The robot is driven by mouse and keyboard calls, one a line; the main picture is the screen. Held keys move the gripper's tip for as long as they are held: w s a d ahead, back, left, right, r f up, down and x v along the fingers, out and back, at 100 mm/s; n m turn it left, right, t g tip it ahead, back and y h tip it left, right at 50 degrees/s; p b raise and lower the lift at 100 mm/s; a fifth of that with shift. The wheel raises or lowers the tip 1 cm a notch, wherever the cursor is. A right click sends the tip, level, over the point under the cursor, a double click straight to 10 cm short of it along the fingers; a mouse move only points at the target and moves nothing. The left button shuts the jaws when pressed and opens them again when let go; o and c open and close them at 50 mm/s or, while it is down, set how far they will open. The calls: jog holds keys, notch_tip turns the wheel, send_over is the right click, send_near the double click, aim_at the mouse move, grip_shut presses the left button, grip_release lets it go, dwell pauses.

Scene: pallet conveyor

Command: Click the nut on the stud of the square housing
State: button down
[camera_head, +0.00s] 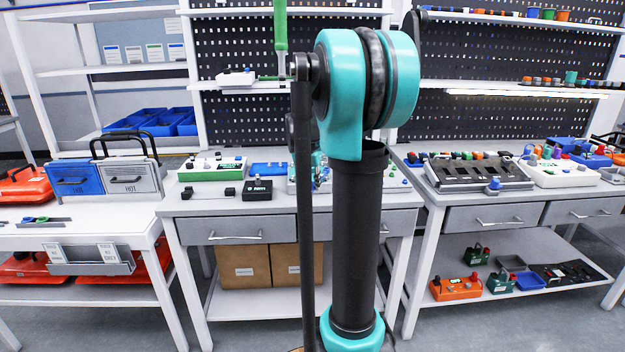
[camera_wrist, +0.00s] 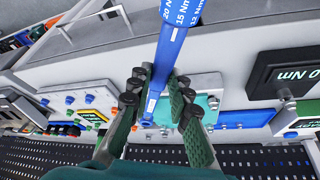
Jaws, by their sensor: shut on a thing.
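In the wrist view my gripper (camera_wrist: 160,98) is shut on a blue wrench (camera_wrist: 173,40) marked with Nm values, one finger on each side of its shaft. The wrench runs upward out of the picture. Beyond the fingers is a pale plate with a teal block (camera_wrist: 208,104) and small blue knobs, which may be the square housing. The fingers and wrench cover part of it. I cannot make out the nut or stud, or whether the wrench touches anything. In the head view my arm hides most of this spot.
In the head view, a black box (camera_head: 257,191), a green-and-white box (camera_head: 212,170) and a blue tray (camera_head: 268,169) sit on the middle bench, left of my arm. A black fixture (camera_head: 470,173) is on the right bench. A perforated wall panel (camera_head: 240,45) stands behind.

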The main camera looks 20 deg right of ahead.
jog(key=shift+s+a, duration=0.15)
jog(key=shift+s, duration=0.1)
dwell(0.7)
jog(key=shift+f, duration=0.5)
dwell(1.3)
jog(key=shift+w+a+m, duration=0.75)
jog(key=shift+w+m, duration=0.05)
jog(key=shift+m, duration=0.1)
dwell(1.4)
jog(key=shift+s+d+n, duration=0.2)
jog(key=shift+n, duration=0.1)
dwell(0.3)
jog(key=shift+r, duration=2.5)
jog(key=shift+s, duration=0.1)
